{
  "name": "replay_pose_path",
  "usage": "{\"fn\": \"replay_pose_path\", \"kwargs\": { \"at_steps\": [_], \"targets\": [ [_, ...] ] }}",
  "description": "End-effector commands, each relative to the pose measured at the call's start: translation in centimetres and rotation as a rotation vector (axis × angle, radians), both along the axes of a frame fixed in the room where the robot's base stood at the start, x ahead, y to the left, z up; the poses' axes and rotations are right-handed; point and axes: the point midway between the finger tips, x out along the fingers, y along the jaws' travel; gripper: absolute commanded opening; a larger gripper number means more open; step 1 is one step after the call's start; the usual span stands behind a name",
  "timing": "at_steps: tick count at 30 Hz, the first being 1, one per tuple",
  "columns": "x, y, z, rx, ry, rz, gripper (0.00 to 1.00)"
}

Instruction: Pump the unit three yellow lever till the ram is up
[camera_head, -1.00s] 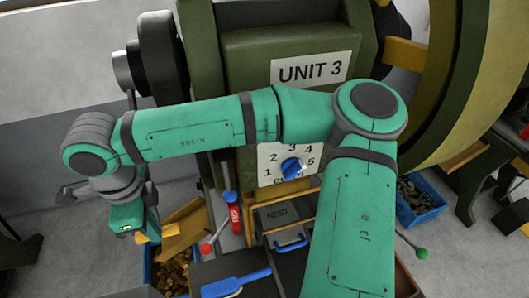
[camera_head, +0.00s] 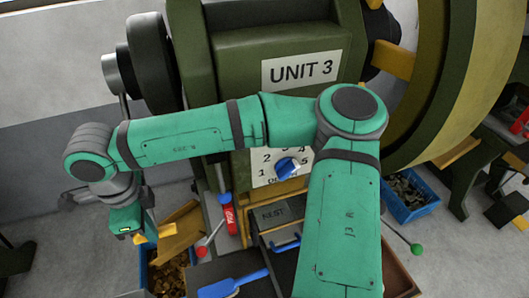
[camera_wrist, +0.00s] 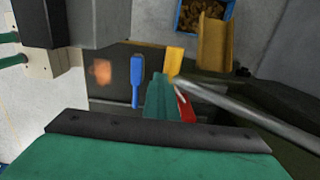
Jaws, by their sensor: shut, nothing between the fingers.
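The yellow lever grip (camera_wrist: 175,64) shows in the wrist view at the end of a grey rod (camera_wrist: 245,115) that runs to the lower right. In the head view a yellow end (camera_head: 166,231) shows just right of my gripper (camera_head: 128,222). My gripper's teal fingers (camera_wrist: 159,88) are shut and empty, close beside the grip in the wrist view; I cannot tell whether they touch it. The green press carries the UNIT 3 sign (camera_head: 298,71) and a blue dial knob (camera_head: 286,167). I cannot make out the ram; my arm covers part of the press.
A blue bin with copper-coloured pieces (camera_head: 168,279) and a yellow chute (camera_head: 180,236) stand below my gripper. A red tag (camera_head: 230,218), a blue brush (camera_head: 232,284) and a green-knobbed lever (camera_head: 416,249) are near the press. Another blue bin (camera_head: 413,200) stands right.

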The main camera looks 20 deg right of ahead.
Motion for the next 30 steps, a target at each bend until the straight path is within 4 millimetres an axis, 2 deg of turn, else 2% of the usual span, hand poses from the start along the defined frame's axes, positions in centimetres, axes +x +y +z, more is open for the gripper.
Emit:
{"fn": "replay_pose_path", "kwargs": {
  "at_steps": [11, 24, 30],
  "targets": [
    [-1.1, 0.2, 1.8, 0.005, -0.005, -0.004, 0.00],
    [-4.0, 0.2, 5.8, 0.000, -0.004, -0.001, 0.00],
    [-4.4, 0.2, 6.4, -0.002, -0.001, 0.000, 0.00]
  ]
}}
